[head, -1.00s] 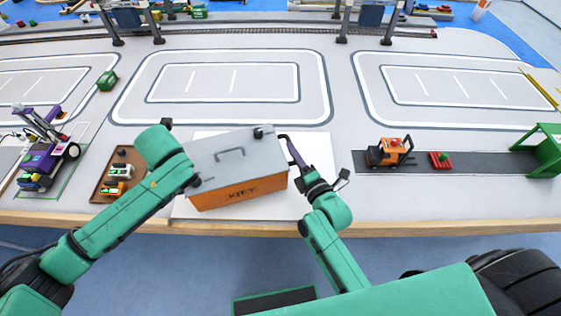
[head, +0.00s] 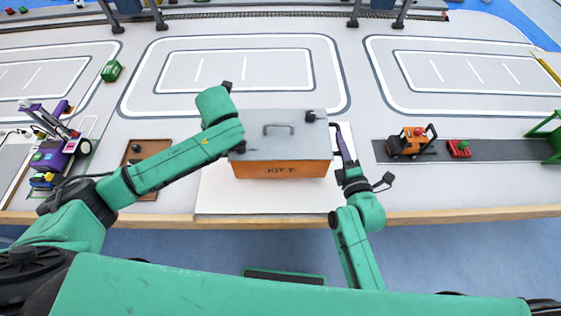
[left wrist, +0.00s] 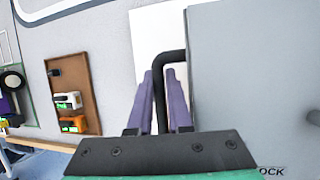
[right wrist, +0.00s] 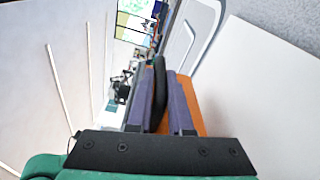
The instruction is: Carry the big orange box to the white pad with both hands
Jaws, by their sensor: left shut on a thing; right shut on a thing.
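The big box (head: 283,169) has an orange body with dark lettering and a grey lid (head: 275,140) with a handle on top. It is over the white pad (head: 222,195), which shows at its left, front and right; I cannot tell whether it touches the pad. My left gripper (left wrist: 165,95) is shut on a black side handle (left wrist: 171,56) of the box; in the head view my arm hides it. My right gripper (head: 346,153) is at the box's right side, its fingers (right wrist: 160,95) shut on the other black handle.
A brown tray (head: 151,152) lies left of the pad, partly under my left arm, near a purple vehicle (head: 58,148). An orange forklift (head: 409,142) and a red item (head: 459,148) stand on a dark strip at right. White-lined bays behind are clear.

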